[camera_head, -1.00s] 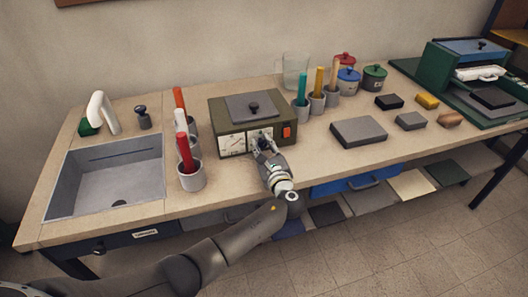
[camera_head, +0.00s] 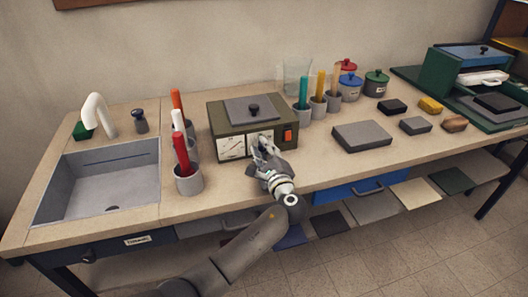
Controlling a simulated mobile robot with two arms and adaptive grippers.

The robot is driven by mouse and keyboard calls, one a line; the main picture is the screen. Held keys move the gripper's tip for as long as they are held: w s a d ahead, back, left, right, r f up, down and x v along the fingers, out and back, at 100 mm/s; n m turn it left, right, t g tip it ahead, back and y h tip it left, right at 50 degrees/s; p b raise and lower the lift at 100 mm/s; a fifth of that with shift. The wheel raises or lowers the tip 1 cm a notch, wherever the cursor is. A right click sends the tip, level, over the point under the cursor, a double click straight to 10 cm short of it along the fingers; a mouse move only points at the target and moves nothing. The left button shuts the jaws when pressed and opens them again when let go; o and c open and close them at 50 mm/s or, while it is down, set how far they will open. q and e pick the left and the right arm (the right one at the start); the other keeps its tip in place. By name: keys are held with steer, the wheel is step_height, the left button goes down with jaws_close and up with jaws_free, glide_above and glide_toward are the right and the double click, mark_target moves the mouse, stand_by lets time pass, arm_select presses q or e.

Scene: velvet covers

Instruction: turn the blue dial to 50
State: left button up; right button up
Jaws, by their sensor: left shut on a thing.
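An olive-green box with a grey lid and black knob (camera_head: 217,122) stands on the bench. Its front carries a white gauge with a needle (camera_head: 232,146) and an orange-red switch (camera_head: 288,135). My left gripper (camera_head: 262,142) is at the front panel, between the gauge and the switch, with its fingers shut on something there. The fingers cover what they hold, so I cannot see a blue dial or its setting. The scale figures are too small to read. My right gripper is not in view.
A sink (camera_head: 100,182) is at the left. Cups with red, white and orange sticks (camera_head: 189,181) stand just left of the box. Cups with coloured sticks (camera_head: 302,112) stand at its right. A dark grey block (camera_head: 362,135) lies further right.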

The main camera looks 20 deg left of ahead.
arm_select(q)
steer(key=o, duration=1.1)
steer(key=shift+c, duration=0.2)
steer(key=shift+s, duration=0.1)
steer(key=v, duration=1.2)
